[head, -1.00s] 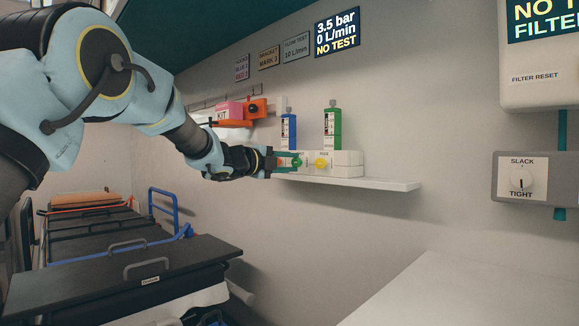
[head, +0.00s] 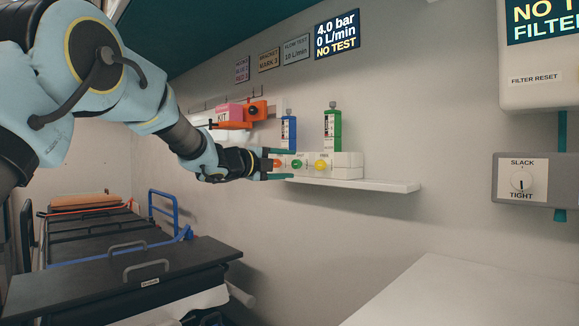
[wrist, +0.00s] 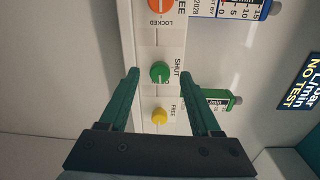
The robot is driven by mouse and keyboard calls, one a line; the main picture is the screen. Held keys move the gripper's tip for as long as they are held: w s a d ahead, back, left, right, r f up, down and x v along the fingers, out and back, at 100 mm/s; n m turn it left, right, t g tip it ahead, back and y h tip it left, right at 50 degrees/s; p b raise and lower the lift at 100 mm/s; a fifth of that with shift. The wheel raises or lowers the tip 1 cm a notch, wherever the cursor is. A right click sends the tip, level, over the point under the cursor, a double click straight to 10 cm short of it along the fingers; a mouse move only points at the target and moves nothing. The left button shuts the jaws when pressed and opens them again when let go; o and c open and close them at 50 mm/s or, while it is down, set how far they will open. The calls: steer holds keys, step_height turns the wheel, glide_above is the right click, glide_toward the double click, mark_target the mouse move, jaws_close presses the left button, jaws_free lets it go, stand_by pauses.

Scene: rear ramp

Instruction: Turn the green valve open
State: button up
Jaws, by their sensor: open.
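The green valve (head: 297,163) is a small round knob on the white block above the shelf. In the wrist view the green knob (wrist: 160,74) lies between my two green fingers, beside the word SHUT. My gripper (head: 280,165) is open in front of the block, with one finger higher and one lower in the head view. In the wrist view its fingertips (wrist: 160,84) stand to either side of the knob, with a gap on both sides. Whether they are level with the knob in depth, I cannot tell.
An orange knob (head: 277,163) and a yellow knob (head: 321,165) flank the green one. A blue unit (head: 289,132) and a green unit (head: 332,130) stand above the block. The display (head: 337,34) reads 4.0 bar, 0 L/min, NO TEST. The white shelf (head: 390,186) is clear at right.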

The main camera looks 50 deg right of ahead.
steer(key=a, duration=0.9)
steer(key=shift+w+a+r+b, duration=0.15)
steer(key=shift+w+a+b, duration=0.1)
steer(key=shift+b, duration=0.15)
steer(key=w+a+f+n+t+y, duration=0.35)
steer(key=w+a+n+t, duration=0.2)
steer(key=w+a, duration=0.25)
steer(key=w+a+f+n+t+y, duration=0.2)
steer(key=w+a+f+n+t, duration=0.25)
steer(key=w+a+n, duration=0.3)
steer(key=w+a+f+n+y, duration=0.2)
steer(key=a+f+n+y, duration=0.3)
steer(key=a, duration=0.6)
steer(key=w+a+f+n+y, duration=0.1)
steer(key=a+f+n+y, duration=0.1)
steer(key=a+f+n, duration=0.55)
steer(key=s+a+f+n+g+y, duration=0.2)
steer(key=s+a+f+n+g, duration=0.25)
steer(key=s+a+f, duration=0.45)
steer(key=s+a+f+n+g+y, duration=0.35)
steer(key=s+a+n, duration=0.25)
steer(key=s+a, duration=0.65)
step_height(320, 180, up, 21)
steer(key=w+a+p, duration=0.1)
steer(key=p, duration=2)
steer(key=shift+w+a+f+t+h, duration=0.2)
steer(key=shift+w+t+h, duration=0.1)
steer(key=shift+w, duration=0.1)
